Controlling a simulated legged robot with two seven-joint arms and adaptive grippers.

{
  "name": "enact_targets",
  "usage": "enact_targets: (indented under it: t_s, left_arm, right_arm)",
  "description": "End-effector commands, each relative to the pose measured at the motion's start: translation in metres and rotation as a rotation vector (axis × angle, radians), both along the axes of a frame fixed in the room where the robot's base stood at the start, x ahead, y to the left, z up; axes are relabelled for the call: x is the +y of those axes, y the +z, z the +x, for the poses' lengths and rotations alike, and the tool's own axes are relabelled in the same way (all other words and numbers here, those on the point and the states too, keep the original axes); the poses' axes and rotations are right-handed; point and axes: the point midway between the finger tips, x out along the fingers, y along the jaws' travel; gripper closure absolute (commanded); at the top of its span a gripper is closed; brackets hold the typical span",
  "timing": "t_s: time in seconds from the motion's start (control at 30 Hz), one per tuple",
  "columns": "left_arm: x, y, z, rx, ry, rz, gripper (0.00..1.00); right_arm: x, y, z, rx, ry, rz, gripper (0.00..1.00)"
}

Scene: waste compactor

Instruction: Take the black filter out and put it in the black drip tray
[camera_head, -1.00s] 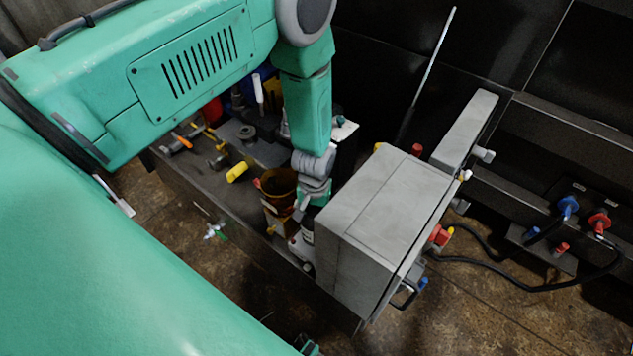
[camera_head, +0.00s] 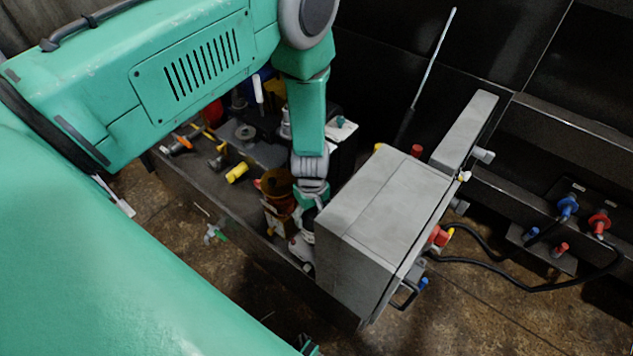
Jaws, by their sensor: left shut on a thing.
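My left gripper (camera_head: 305,220) is at the end of the teal arm that comes down beside the left side of the grey box. It is small and partly covered by the wrist and the box. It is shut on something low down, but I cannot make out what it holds. A brown round container (camera_head: 278,184) stands just left of it. I cannot clearly pick out the black filter or the black drip tray among the dark parts here. My right gripper is not clearly in view; only a small teal piece shows at the bottom edge.
The grey box (camera_head: 372,225) stands right of the gripper, close to it. A dark bench (camera_head: 225,195) holds several tools, among them a yellow piece (camera_head: 237,172). Cables with a blue plug (camera_head: 567,207) and a red plug (camera_head: 599,222) lie at the right.

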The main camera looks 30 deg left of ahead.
Motion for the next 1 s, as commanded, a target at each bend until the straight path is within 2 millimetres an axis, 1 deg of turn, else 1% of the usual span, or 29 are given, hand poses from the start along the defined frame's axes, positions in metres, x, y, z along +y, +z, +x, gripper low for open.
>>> enact_targets:
  t_s: [0.03,0.1,0.37,0.4,0.47,0.5,0.6,0.7,0.87,0.9,0.93,1.0]
  left_arm:
    - [0.0094,-0.0003,-0.0014,0.0,0.063,0.014,0.72]
    - [0.0094,-0.0005,-0.002,0.0,0.109,0.014,0.83]
    - [0.0084,-0.0007,-0.0034,0.002,0.13,0.015,0.83]
    - [0.0083,-0.0005,-0.0043,0.003,0.175,0.015,0.87]
    - [0.0082,-0.0002,-0.0062,0.003,0.284,0.016,0.88]
    - [0.008,-0.0001,-0.0075,0.004,0.365,0.016,0.88]
    - [0.0067,-0.0001,-0.0096,0.005,0.515,0.016,0.88]
    - [0.0054,-0.0003,-0.0101,0.004,0.564,0.015,0.88]
    - [0.0038,-0.0005,-0.0102,0.006,0.559,0.014,0.88]
    - [0.0035,-0.0006,-0.0102,0.006,0.558,0.014,0.25]
    - [0.0032,-0.0005,-0.0101,0.006,0.558,0.014,0.14]
    - [0.0026,-0.0003,-0.0097,0.005,0.556,0.013,0.14]
  right_arm:
    - [0.0,0.0005,0.0,0.0,0.0,0.0,0.6]
    - [0.0,0.0005,0.0,0.0,0.0,0.0,0.6]
    - [0.0,0.0006,0.0,0.0,0.0,0.0,0.6]
    - [0.0,0.0011,0.0,0.0,0.0,0.0,0.6]
    - [0.0,0.0022,0.0,0.0,0.0,0.0,0.6]
    - [0.0,0.0028,0.0,0.0,0.0,0.0,0.6]
    - [0.0,0.0038,0.0,0.0,0.0,0.0,0.6]
    - [0.0,0.0037,0.0,0.0,0.0,0.0,0.6]
    - [0.0,0.0035,0.0,0.0,0.0,0.0,0.6]
    - [0.0,0.0035,0.0,0.0,0.0,0.0,0.6]
    - [0.0,0.0035,0.0,0.0,0.0,0.0,0.6]
    - [0.0,0.0035,0.0,0.0,0.0,0.0,0.6]
